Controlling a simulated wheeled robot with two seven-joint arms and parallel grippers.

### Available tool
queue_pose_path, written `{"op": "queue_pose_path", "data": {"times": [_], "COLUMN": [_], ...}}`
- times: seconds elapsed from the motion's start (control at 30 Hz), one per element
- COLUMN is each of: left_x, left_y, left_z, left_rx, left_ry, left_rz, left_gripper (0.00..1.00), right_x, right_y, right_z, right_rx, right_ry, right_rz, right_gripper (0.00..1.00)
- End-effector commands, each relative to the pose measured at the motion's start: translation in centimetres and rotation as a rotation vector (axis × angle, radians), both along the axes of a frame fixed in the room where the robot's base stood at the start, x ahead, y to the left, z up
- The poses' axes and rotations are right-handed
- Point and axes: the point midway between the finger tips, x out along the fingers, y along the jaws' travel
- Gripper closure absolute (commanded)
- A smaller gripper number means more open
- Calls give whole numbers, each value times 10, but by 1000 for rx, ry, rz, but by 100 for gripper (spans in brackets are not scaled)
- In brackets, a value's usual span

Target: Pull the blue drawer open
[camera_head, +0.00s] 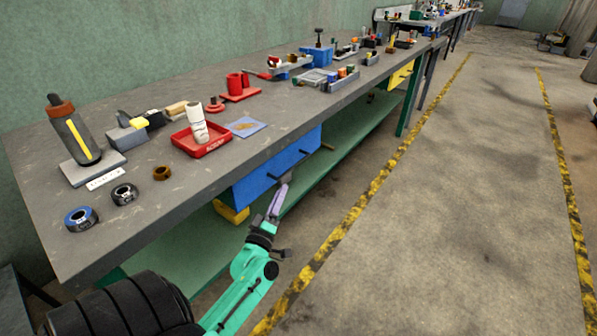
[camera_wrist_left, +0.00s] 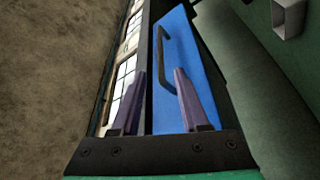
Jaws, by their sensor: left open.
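The blue drawer (camera_head: 262,178) hangs under the near edge of the workbench, and its front looks flush with the bench. It also shows in the left wrist view (camera_wrist_left: 193,72), with a dark bar handle (camera_wrist_left: 162,65) running along its front. My left gripper (camera_head: 282,184) is in front of the drawer face. In the left wrist view my left gripper (camera_wrist_left: 156,72) has its two purple fingers spread apart, with the handle lying ahead between them. Nothing is held, and I see no contact with the handle. My right gripper is not in view.
The grey workbench top (camera_head: 140,215) carries a bottle (camera_head: 75,132), tape rolls, a red tray (camera_head: 186,149) and other tools. A yellow block (camera_head: 232,213) sits under the blue drawer, above the green lower shelf (camera_head: 185,245). The floor right of the bench is clear.

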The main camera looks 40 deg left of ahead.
Motion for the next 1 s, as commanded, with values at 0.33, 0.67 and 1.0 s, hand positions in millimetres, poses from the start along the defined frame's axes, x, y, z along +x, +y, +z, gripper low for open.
{"op": "queue_pose_path", "data": {"times": [0.33,0.67,1.0], "left_x": [82,100,99], "left_y": [30,36,36], "left_z": [18,22,22], "left_rx": [1,2,2], "left_ry": [0,5,5], "left_rz": [-1,-2,-2], "left_gripper": [55,55,100], "right_x": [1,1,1], "right_y": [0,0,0], "right_z": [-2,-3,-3], "right_rx": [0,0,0], "right_ry": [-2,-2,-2], "right_rz": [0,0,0], "right_gripper": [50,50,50]}}
